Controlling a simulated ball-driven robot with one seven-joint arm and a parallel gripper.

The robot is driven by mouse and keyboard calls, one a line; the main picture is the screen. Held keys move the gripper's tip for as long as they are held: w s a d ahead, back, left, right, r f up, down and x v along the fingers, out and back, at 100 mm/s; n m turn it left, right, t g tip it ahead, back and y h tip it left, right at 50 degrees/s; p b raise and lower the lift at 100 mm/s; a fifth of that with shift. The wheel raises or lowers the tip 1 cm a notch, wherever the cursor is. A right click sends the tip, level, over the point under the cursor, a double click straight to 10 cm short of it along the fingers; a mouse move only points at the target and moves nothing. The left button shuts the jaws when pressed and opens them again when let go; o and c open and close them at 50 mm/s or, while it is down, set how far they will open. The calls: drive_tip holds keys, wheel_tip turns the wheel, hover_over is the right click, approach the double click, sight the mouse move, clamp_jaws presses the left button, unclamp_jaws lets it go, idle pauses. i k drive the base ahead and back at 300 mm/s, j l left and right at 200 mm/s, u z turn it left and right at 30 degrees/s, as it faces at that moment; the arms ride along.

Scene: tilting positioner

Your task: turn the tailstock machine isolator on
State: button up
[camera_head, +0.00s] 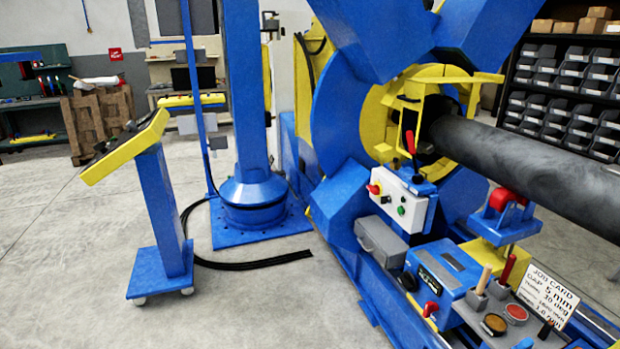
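A white control box (398,198) is mounted on the blue machine frame, right of centre. It carries a red rotary knob (374,189) at its upper left, a small dark knob, and a green button (401,211). A blue unit with a lettered black panel (440,272) sits lower, with another red knob (430,308) on its front. I cannot tell which red knob is the tailstock machine isolator, and the setting of each is too small to read. My gripper is not in view.
A large dark pipe (530,165) lies across the right side. A job card (546,297) and several hand tools stand at lower right. A blue pedestal with a yellow-edged console (125,147) stands left. Black cables (250,263) lie on the floor. Open floor shows at lower centre.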

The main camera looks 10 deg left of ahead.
sight(375, 189)
drive_tip(key=i+j, duration=0.2)
drive_tip(key=i, duration=0.35)
drive_tip(key=i+j+u, duration=0.1)
drive_tip(key=i+j, duration=0.15)
drive_tip(key=i, duration=0.3)
drive_tip(key=i+j, duration=0.15)
drive_tip(key=i, duration=0.4)
drive_tip(key=i+j+z, duration=0.1)
drive_tip(key=i+j, duration=0.15)
drive_tip(key=i+j+z, duration=0.1)
drive_tip(key=i+j, duration=0.15)
drive_tip(key=i+j+z, duration=0.15)
drive_tip(key=j, duration=0.25)
drive_tip(key=i+j+z, duration=0.1)
drive_tip(key=i+j, duration=0.25)
drive_tip(key=i+j+z, duration=0.1)
drive_tip(key=j, duration=0.25)
drive_tip(key=i+j+z, duration=0.1)
drive_tip(key=i+j, duration=0.2)
drive_tip(key=i+j+z, duration=0.15)
drive_tip(key=j, duration=0.3)
